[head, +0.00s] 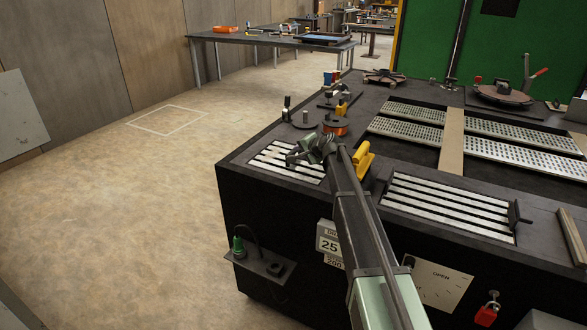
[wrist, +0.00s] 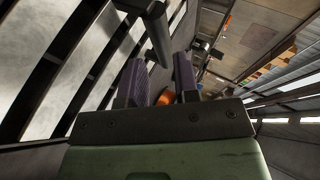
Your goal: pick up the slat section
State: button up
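Two slatted sections of pale bars with dark gaps are set into the dark bench top. The left slat section (head: 272,163) lies by the near left corner, and the right slat section (head: 445,208) lies along the front edge. My gripper (head: 296,157) is over the right part of the left section. In the wrist view its two purple-grey fingers (wrist: 158,72) are apart. A dark round bar (wrist: 158,32) shows at the gap beyond the fingertips; I cannot tell whether they touch it. The left section's slats (wrist: 60,65) fill the left of the wrist view.
A yellow block (head: 364,160) stands right of my gripper, and an orange spool (head: 335,127) sits just behind it. A dark upright handle (head: 516,214) stands at the right section's end. Perforated plates (head: 500,150) lie farther back. The floor left of the bench is clear.

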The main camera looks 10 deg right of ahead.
aim_at(294, 152)
jog(key=b+x, duration=0.2)
jog(key=x, duration=0.4)
jog(key=shift+r, duration=0.1)
jog(key=shift+s+r, duration=0.15)
grip_shut()
dwell(1.1)
